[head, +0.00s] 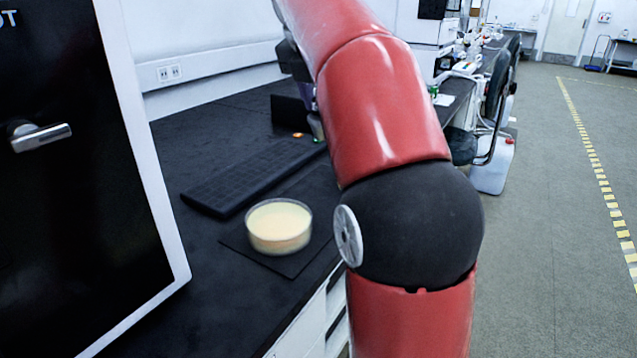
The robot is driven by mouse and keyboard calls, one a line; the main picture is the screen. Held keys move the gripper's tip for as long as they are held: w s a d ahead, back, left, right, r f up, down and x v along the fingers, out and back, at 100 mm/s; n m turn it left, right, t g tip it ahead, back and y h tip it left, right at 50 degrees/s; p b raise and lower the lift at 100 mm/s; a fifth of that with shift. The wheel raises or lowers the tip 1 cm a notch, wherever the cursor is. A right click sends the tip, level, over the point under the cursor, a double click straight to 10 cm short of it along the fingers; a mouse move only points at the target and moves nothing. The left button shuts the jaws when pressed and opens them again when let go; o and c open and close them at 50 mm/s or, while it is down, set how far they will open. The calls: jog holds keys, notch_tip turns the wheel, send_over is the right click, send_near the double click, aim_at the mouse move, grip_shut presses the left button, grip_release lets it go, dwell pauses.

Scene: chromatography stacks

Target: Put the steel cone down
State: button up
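My red arm crosses the middle of the head view and hides part of the bench behind it. A dark part at the end of my arm, which looks like my gripper (308,93), shows only in part at the arm's left edge; its fingers cannot be made out. A small grey-green piece (316,127) shows just below it, partly hidden by the arm. I cannot tell whether this is the steel cone or whether it is held. No steel cone is clearly visible elsewhere.
A clear round dish with cream-coloured contents (279,226) stands on a thin black mat (288,264) near the bench's front edge. Behind it lies a long black gridded tray (245,178). A small orange thing (298,135) lies farther back. A large black-fronted cabinet (75,200) stands left.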

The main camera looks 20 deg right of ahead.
notch_tip(320, 180, down, 16)
jog(key=b, duration=0.4)
jog(key=o, duration=1.2)
jog(key=shift+f+b, duration=0.1)
jog(key=shift+b, duration=0.2)
